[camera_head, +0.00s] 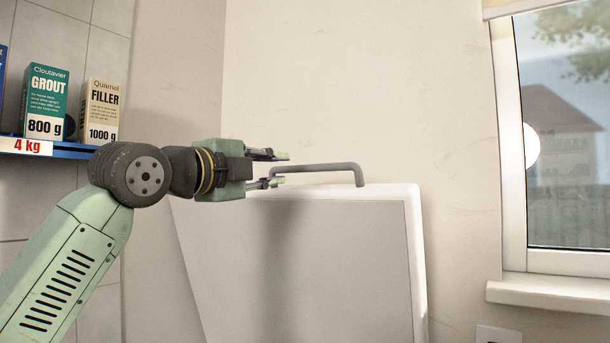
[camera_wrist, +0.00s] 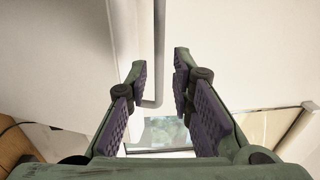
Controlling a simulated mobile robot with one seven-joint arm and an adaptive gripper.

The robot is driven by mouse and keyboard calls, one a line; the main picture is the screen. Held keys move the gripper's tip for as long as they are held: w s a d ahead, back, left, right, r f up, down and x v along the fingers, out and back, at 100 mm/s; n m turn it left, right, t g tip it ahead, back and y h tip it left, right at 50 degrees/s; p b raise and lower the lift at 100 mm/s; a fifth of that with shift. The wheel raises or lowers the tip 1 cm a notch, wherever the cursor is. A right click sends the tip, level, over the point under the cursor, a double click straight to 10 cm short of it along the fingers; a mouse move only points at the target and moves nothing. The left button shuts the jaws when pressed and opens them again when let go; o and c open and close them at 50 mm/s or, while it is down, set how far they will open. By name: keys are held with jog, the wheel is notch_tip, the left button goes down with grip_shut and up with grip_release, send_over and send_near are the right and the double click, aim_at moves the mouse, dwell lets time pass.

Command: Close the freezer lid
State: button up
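The freezer lid (camera_head: 320,260) stands raised in the head view, with its pale inner panel facing me. A grey bar handle (camera_head: 325,168) runs along its top edge and bends down at the right end. My gripper (camera_head: 283,168) is at the left part of the handle, with its fingers pointing right. In the wrist view my gripper (camera_wrist: 160,80) has its two fingers well apart. The handle (camera_wrist: 158,45) shows between them, nearer the left finger. I cannot tell whether that finger touches it. The freezer body is out of view.
A blue shelf (camera_head: 75,151) at the left carries a grout box (camera_head: 45,100) and a filler box (camera_head: 101,110). A window (camera_head: 560,130) with a white sill (camera_head: 548,297) is at the right. A plain wall (camera_head: 360,80) stands behind the lid.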

aim_at(303, 169)
jog(key=p+x, duration=0.4)
jog(key=x, duration=0.5)
jog(key=shift+w+d, duration=0.5)
jog(key=shift+w, duration=0.1)
jog(key=shift+c, duration=0.5)
grip_shut()
jog(key=shift+f, duration=0.1)
